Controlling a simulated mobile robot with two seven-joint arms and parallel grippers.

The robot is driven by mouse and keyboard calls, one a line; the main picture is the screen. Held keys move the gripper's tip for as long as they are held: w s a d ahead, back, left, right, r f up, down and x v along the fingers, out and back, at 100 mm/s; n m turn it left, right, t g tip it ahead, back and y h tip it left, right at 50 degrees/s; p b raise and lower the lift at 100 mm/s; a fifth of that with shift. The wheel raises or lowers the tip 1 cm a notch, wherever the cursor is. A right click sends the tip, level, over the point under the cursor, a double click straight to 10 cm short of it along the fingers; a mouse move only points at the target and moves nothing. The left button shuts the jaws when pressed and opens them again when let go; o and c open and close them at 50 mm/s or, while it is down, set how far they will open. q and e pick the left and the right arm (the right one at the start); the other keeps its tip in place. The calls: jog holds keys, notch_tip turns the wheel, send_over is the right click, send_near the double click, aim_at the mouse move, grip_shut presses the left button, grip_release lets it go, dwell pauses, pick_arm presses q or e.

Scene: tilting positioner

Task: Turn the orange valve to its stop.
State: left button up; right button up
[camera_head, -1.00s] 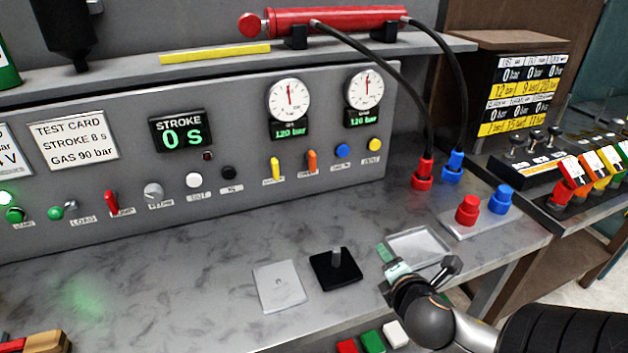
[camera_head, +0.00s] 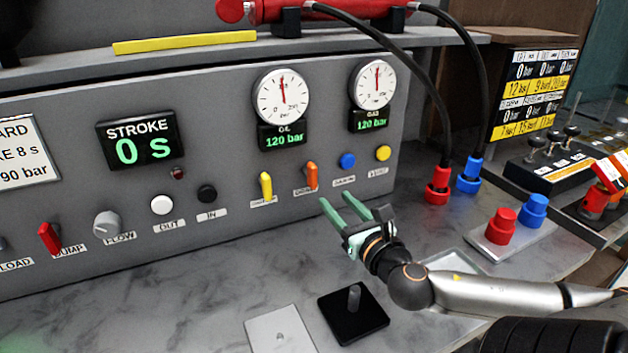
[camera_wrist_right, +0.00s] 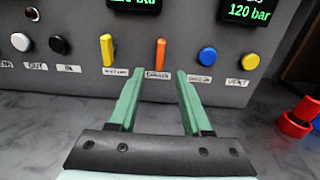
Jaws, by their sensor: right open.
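The orange valve (camera_head: 312,176) is a small upright lever on the grey panel, below and between the two gauges. It also shows upright in the right wrist view (camera_wrist_right: 160,54). My right gripper (camera_head: 334,205) is open with green fingers, in front of the panel and just below and right of the valve. In the right wrist view its fingers (camera_wrist_right: 156,82) point at the panel, and the orange lever stands beyond the gap between them. Nothing is between the fingers, and they look apart from the lever. My left gripper is not in view.
A yellow lever (camera_head: 266,187) stands left of the valve, and a blue button (camera_head: 347,160) and a yellow button (camera_head: 383,152) are to the right. Both gauges read 120 bar. A black block with a peg (camera_head: 352,312) lies on the bench. Hoses end in red and blue couplings (camera_head: 437,185).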

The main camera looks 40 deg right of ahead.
aim_at(315, 177)
jog(key=shift+b+x, duration=0.7)
jog(key=shift+x, duration=4.75)
jog(key=shift+d, duration=0.1)
grip_shut()
